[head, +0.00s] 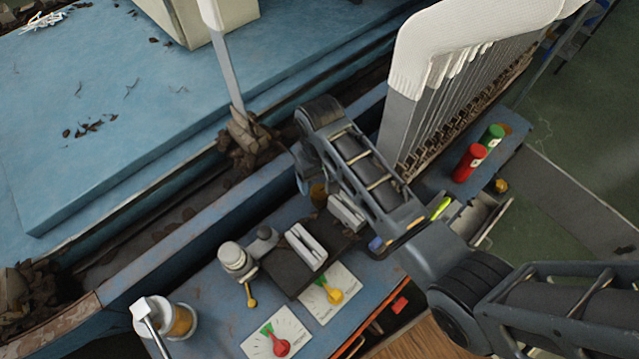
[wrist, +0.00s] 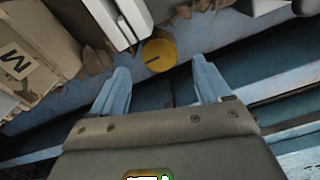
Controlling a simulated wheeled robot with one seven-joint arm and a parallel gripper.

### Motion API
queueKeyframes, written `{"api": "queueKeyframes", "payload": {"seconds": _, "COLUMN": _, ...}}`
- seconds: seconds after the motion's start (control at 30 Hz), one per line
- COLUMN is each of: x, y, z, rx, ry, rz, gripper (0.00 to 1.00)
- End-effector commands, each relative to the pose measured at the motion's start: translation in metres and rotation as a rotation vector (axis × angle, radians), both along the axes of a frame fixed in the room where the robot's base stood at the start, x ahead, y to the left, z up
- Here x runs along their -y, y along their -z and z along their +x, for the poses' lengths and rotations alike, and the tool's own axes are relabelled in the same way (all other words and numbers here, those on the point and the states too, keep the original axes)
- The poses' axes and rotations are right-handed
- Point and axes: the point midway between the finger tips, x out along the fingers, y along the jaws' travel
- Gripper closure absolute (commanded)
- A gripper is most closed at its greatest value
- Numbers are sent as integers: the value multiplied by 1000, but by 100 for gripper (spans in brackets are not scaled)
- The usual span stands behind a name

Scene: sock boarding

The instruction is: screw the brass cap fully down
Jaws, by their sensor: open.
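The brass cap (wrist: 160,54) is a round, yellow disc with a dark slot in the wrist view. It lies just beyond my fingertips. My gripper (wrist: 160,66) is open, with its two blue-grey fingers spread apart and nothing between them. The cap is roughly centred on the gap and appears clear of both fingers. In the head view a brownish round piece, which looks like the same cap (head: 318,195), shows beside my wrist, partly hidden by my arm. My fingers are hidden there. How far down the cap sits cannot be told.
A white and grey block (wrist: 118,18) stands close left of the cap in the wrist view, with brown debris around it. The blue panel (head: 215,295) carries a red-pointer dial (head: 281,346), a yellow-pointer dial (head: 335,295) and a white knob (head: 232,257).

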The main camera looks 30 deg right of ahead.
Motion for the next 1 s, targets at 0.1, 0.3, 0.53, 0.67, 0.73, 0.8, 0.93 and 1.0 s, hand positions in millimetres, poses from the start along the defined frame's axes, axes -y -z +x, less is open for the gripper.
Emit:
{"api": "queueKeyframes", "payload": {"seconds": 0.1, "x": 0, "y": -16, "z": 0, "rx": 1, "ry": 0, "rz": 0, "gripper": 23}}
{"api": "queueKeyframes", "payload": {"seconds": 0.3, "x": 0, "y": -25, "z": 0, "rx": -1, "ry": 1, "rz": 0, "gripper": 23}}
{"api": "queueKeyframes", "payload": {"seconds": 0.53, "x": 0, "y": -25, "z": 0, "rx": -1, "ry": 1, "rz": 0, "gripper": 23}}
{"api": "queueKeyframes", "payload": {"seconds": 0.67, "x": 0, "y": -25, "z": 0, "rx": -1, "ry": 1, "rz": 0, "gripper": 23}}
{"api": "queueKeyframes", "payload": {"seconds": 0.73, "x": 0, "y": -25, "z": 0, "rx": -1, "ry": 1, "rz": 0, "gripper": 23}}
{"api": "queueKeyframes", "payload": {"seconds": 0.8, "x": 0, "y": -26, "z": 0, "rx": -1, "ry": 1, "rz": 0, "gripper": 23}}
{"api": "queueKeyframes", "payload": {"seconds": 0.93, "x": 0, "y": -40, "z": 0, "rx": 0, "ry": 1, "rz": 0, "gripper": 23}}
{"api": "queueKeyframes", "payload": {"seconds": 1.0, "x": 0, "y": -54, "z": 0, "rx": 0, "ry": 1, "rz": 0, "gripper": 23}}
